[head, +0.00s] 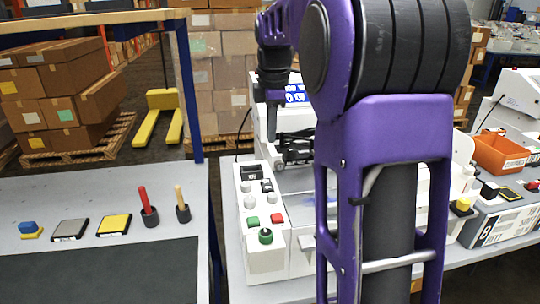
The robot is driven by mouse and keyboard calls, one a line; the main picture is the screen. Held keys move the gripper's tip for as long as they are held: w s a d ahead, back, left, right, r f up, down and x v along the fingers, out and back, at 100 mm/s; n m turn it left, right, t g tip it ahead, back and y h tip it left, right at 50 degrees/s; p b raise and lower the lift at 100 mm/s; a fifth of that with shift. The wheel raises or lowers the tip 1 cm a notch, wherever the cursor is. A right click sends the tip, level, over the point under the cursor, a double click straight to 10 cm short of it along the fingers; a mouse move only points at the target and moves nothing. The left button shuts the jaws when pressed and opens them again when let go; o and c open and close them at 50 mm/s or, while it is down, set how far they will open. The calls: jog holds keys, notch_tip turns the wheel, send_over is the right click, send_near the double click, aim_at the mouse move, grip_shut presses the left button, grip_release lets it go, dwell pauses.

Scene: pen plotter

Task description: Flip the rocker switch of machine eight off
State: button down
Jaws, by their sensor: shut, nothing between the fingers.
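A grey machine with a large "8" label (487,236) on its front stands at the right. I cannot tell which one is the rocker switch. My gripper (272,130) is shut and empty. It points down at upper centre, above the back of a white machine's control panel (258,250), apart from machine eight. My purple arm hides much of the middle.
An orange bin (500,153) stands behind machine eight. The left table (100,182) holds small blocks and two upright sticks. A blue post (188,90) stands between.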

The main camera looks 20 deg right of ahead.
aim_at(269, 180)
jog(key=f, duration=0.4)
jog(key=w+f+b, duration=0.1)
jog(key=f, duration=0.3)
jog(key=w+f+b, duration=0.1)
jog(key=f, duration=0.4)
jog(key=shift+d+f, duration=0.1)
jog(key=shift+d, duration=0.1)
